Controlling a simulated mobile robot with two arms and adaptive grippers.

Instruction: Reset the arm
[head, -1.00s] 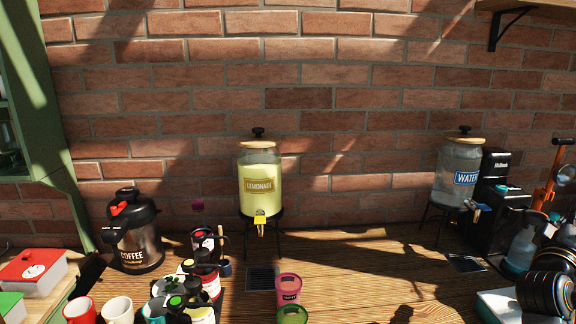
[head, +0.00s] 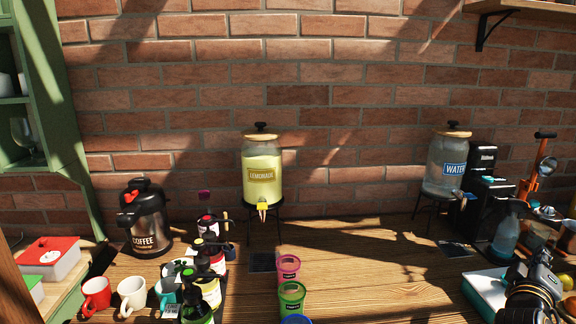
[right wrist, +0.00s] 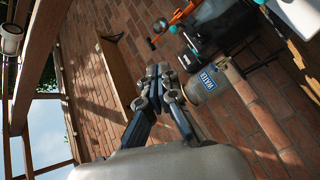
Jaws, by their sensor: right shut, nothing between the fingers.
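My right gripper shows in the right wrist view (right wrist: 157,78), its two dark jointed fingers drawn together and empty, with no object touching them. In the head view, a dark part of my right arm (head: 533,290) shows at the lower right edge, over a white and teal box. My left gripper is not in either view.
A wooden counter (head: 370,262) holds the lemonade dispenser (head: 262,180), water dispenser (head: 447,165) and coffee pot (head: 147,215). Bottles (head: 210,285), mugs (head: 131,294) and coloured cups (head: 291,298) crowd the front. The counter's centre-right is clear. A brick wall stands behind.

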